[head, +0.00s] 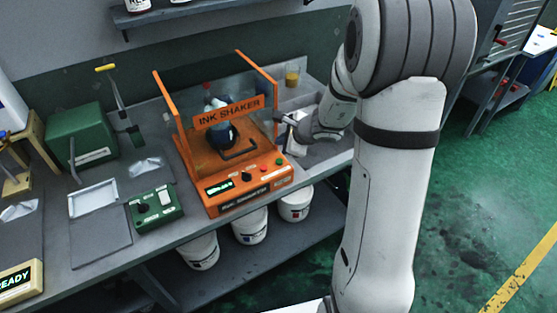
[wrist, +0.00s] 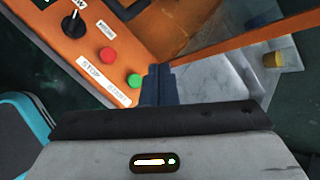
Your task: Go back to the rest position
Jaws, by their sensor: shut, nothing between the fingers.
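My gripper (head: 283,118) is at the right side of the orange ink shaker (head: 249,190) in the head view. In the wrist view the fingers of my gripper (wrist: 158,72) are together with nothing between them, close to the green start button (wrist: 134,81). The red stop button (wrist: 109,55) is beside it. I cannot tell whether the fingertips touch the panel. A dark container (head: 221,134) sits inside the shaker behind its clear front. My arm crosses the right half of the head view.
The bench (head: 110,258) holds a green box (head: 80,135), a small green device (head: 155,209) and a pale tray (head: 93,198) left of the shaker. White buckets (head: 250,227) are on the lower shelf. Green floor (head: 470,220) is open at right.

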